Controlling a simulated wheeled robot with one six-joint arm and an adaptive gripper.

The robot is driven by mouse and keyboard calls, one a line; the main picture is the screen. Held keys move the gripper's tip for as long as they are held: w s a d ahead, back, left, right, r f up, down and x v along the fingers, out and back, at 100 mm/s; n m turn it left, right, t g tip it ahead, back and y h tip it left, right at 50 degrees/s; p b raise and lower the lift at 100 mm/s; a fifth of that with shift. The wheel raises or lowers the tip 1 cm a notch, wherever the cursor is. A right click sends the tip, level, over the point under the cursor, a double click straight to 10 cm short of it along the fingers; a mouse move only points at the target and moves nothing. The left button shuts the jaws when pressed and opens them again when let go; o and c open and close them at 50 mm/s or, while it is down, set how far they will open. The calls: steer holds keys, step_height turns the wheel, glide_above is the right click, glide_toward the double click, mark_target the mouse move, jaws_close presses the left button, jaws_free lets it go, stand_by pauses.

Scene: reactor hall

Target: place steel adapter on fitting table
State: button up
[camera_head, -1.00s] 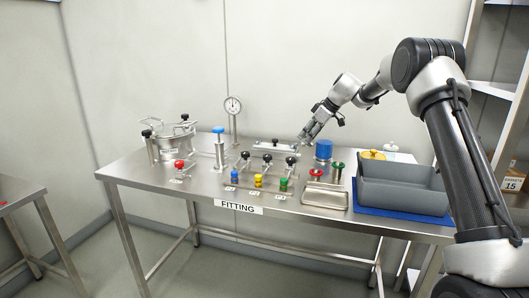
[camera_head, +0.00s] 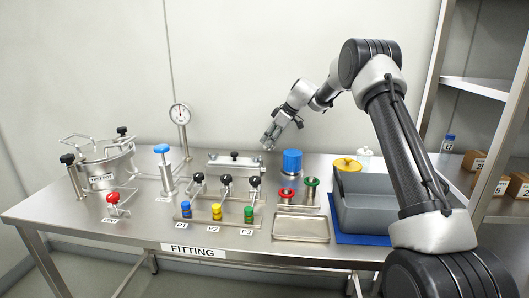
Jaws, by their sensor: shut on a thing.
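The fitting table (camera_head: 60,208) is a steel table with a "FITTING" label on its front edge, and it fills the lower half of the view. My gripper (camera_head: 269,137) is over the back middle of the table, left of the blue-capped cylinder. It points down and is shut on a small grey steel-coloured piece, the steel adapter, at its fingertips. The adapter is mostly hidden and too small to make out. I cannot tell whether it touches the table.
A blue-capped cylinder (camera_head: 291,162), red and green fittings, an empty steel tray (camera_head: 301,240) and a grey bin (camera_head: 366,228) stand on the right. Clamps with coloured knobs, a gauge (camera_head: 180,115) and a pot (camera_head: 107,167) stand left.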

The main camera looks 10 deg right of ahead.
steer(key=shift+f, duration=2.3)
steer(key=o, duration=1.1)
steer(key=shift+f, duration=0.15)
